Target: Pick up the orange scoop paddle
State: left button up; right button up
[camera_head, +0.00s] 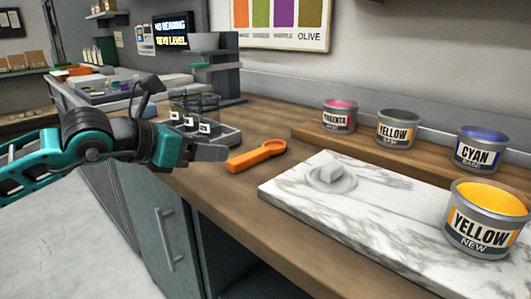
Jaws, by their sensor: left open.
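The orange scoop paddle (256,156) lies flat on the wooden counter, left of the marble slab. Its ring-shaped end points to the right and back, and its broad end points toward my left gripper. My left gripper (222,153) reaches in from the left, just left of the paddle's near end. Its jaws are open, seen from the side, and hold nothing. I cannot tell whether a fingertip touches the paddle. My right gripper is not in view.
A marble slab (300,197) bears a small dish (345,184) with a grey block and a large open yellow tin (484,220). Magenta (338,117), grey-topped yellow (397,129) and cyan (479,150) tins stand on a back ledge. Jars in a tray (227,138) stand behind my gripper.

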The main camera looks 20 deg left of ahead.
aim_at(255, 152)
pick_arm(q)
jog(key=shift+w+d+f+p, duration=0.15)
jog(key=shift+w+p, duration=0.15)
jog(key=shift+w, duration=0.15)
jog(key=shift+p+x, duration=0.6)
jog(key=shift+x, duration=0.55)
jog(key=x, duration=0.2)
jog(key=shift+w+d, duration=0.1)
jog(key=shift+w, duration=0.2)
jog(key=shift+p+x, duration=0.35)
jog(key=shift+x, duration=2.85)
jog(key=shift+f, duration=0.15)
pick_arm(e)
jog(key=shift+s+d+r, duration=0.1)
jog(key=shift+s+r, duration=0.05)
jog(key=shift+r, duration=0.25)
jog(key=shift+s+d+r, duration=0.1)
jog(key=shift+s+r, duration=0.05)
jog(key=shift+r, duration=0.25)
pick_arm(q)
grip_shut()
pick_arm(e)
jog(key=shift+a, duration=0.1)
